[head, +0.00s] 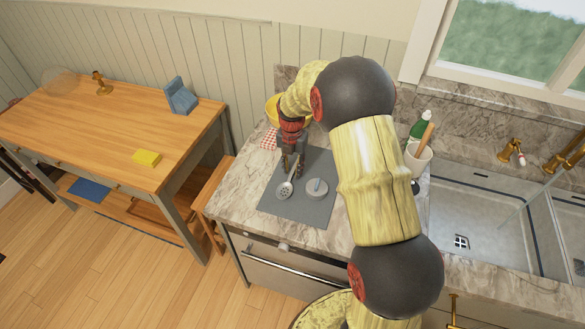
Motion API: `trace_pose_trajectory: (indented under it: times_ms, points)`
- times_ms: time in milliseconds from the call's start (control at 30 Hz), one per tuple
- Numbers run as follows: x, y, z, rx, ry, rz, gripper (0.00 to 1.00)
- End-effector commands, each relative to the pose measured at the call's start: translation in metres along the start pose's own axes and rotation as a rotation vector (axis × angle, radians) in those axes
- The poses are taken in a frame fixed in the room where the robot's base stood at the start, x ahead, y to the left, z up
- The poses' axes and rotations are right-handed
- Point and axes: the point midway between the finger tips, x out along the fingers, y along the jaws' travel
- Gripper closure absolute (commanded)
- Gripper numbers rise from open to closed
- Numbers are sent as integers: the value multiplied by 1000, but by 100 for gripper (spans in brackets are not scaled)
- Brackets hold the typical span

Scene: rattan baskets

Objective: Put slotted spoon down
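The slotted spoon (286,190) is grey, with its round holed head pointing down and toward the front left. It shows over the dark grey mat (296,212) on the marble counter. My gripper (292,170) is at the spoon's upper end, with its fingers on both sides of the handle, and looks shut on it. Most of the handle is hidden between the fingers. I cannot tell whether the spoon's head touches the mat or hangs just above it.
A round grey lid-like object (317,188) lies on the mat just right of the spoon. A yellow bowl (272,109) and a red checked cloth (269,139) are behind. A utensil cup (418,160) and green bottle (419,127) stand by the sink (470,215). The mat's front is clear.

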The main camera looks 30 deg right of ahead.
Motion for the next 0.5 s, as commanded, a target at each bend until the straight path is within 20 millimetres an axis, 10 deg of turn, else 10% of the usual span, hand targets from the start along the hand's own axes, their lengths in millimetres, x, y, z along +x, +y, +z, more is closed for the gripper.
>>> trace_pose_trajectory:
  times_ms: [500]
  points:
    - [-83, 0, 1, 0, -3, 2, 74]
